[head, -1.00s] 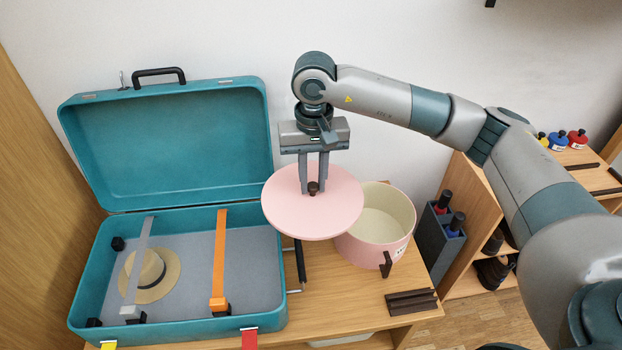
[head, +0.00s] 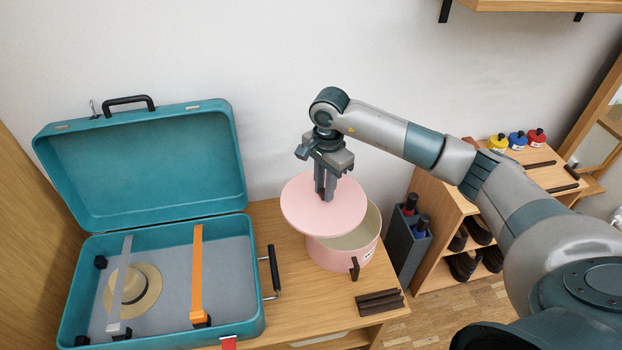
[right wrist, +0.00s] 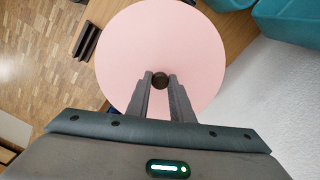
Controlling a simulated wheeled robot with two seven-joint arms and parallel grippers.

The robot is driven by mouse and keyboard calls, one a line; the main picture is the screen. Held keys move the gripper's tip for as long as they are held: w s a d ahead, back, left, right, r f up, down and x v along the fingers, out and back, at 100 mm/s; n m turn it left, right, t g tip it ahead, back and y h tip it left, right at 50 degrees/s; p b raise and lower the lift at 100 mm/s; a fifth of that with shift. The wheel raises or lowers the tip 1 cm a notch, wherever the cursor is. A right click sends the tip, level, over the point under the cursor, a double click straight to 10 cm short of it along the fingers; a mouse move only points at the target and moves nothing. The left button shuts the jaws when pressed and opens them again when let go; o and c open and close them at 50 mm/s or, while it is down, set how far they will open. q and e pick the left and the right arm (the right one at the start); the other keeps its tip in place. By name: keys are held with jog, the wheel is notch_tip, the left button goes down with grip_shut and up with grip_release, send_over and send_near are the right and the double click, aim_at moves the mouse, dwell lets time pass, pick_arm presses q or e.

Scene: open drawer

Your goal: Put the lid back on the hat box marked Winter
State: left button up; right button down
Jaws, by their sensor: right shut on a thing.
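The pink round lid (head: 310,208) is held level in the air by my right gripper (head: 326,196), which is shut on its dark knob. The right wrist view shows the lid (right wrist: 200,60) and the knob (right wrist: 160,79) between the fingertips (right wrist: 160,84). The pink hat box (head: 340,256) stands open on the wooden top, cream inside. The lid is above it and to its left, so part of the opening shows at the right. A small white label is on the box's right side, too small to read. My left gripper is not in view.
An open teal suitcase (head: 140,160) holds a straw hat (head: 132,291) under straps at left. A black handle (head: 273,270) sticks out at its right. Dark brown blocks (head: 380,301) lie at the front. A grey holder (head: 408,235) and a shoe shelf (head: 452,212) stand at right.

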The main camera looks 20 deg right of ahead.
aim_at(347, 194)
jog(key=d+f+m+p, duration=0.1)
jog(key=d+m, duration=0.1)
jog(key=d+f+m, duration=0.1)
jog(key=d, duration=0.1)
jog(key=s+d+f+m+p, duration=0.1)
jog(key=d+m, duration=0.1)
jog(key=shift+d+m+p, duration=0.15)
jog(key=shift+m+p, duration=0.15)
jog(key=shift+p, duration=0.05)
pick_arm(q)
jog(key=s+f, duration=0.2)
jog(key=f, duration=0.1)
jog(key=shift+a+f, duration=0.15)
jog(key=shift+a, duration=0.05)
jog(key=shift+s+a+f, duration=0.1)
pick_arm(e)
jog(key=shift+f, duration=0.15)
